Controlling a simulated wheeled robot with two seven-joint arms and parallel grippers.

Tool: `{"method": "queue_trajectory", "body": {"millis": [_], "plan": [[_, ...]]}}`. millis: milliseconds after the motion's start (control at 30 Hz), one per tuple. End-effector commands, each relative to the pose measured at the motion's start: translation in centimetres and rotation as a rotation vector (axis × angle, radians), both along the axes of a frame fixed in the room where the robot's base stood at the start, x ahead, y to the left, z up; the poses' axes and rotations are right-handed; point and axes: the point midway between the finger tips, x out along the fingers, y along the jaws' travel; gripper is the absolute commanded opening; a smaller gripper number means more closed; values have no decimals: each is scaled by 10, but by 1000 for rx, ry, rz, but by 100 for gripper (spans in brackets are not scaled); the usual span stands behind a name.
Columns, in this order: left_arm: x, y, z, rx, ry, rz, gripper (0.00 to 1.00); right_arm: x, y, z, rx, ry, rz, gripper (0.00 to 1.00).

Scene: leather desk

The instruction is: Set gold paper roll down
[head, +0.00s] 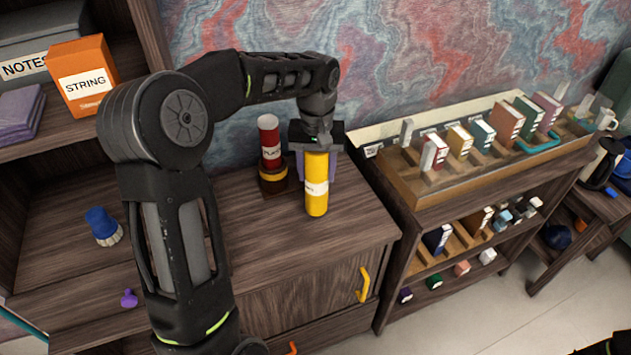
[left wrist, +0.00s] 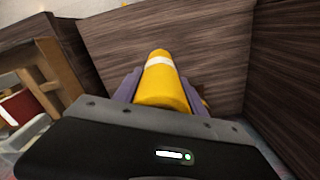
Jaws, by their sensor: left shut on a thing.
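The gold paper roll (head: 317,186) is a yellow cylinder with a white label band, upright over the desk top, right of the red roll. My left gripper (head: 316,152) is shut on it from above, around its upper part. In the left wrist view the roll (left wrist: 160,84) sits between the purple finger pads of the gripper (left wrist: 150,92). I cannot tell whether its bottom end touches the wood. At the bottom right of the head view a dark piece shows, perhaps part of my right arm; no right gripper fingers show.
A blue brush (head: 103,226) and purple knob (head: 129,298) lie further left. The wooden cabinet top (head: 290,250) is clear in front. A book rack (head: 440,190) stands right.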

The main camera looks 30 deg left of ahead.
Motion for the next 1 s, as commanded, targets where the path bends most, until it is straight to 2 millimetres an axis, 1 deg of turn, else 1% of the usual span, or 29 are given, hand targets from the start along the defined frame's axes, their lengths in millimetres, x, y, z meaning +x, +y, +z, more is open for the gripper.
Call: {"method": "queue_trajectory", "body": {"millis": [167, 267, 433, 533, 800, 933, 967, 1000], "plan": [[0, 0, 1, 0, -1, 0, 0, 0, 0, 0, 0, 0, 0, 0], [0, 0, -3, 0, 1, 0, 0, 0, 0, 0, 0, 0, 0, 0], [-1, 0, -25, -1, 4, 0, 0, 0, 0, 3, 0, 0, 0, 0], [0, 0, -35, -1, 2, 1, 0, 0, 0, 4, 0, 0, 0, 0], [0, 0, -37, 0, -1, 0, 0, 0, 0, 3, 0, 0, 0, 0], [0, 0, -41, 0, 0, 0, 0, 0, 0, 0, 0, 0, 0, 0], [0, 0, -41, 0, 0, 0, 50, 0, 0, 1, 0, 0, 0, 0], [0, 0, -40, 0, 0, 0, 54, 0, 0, 1, 0, 0, 0, 0]]}}
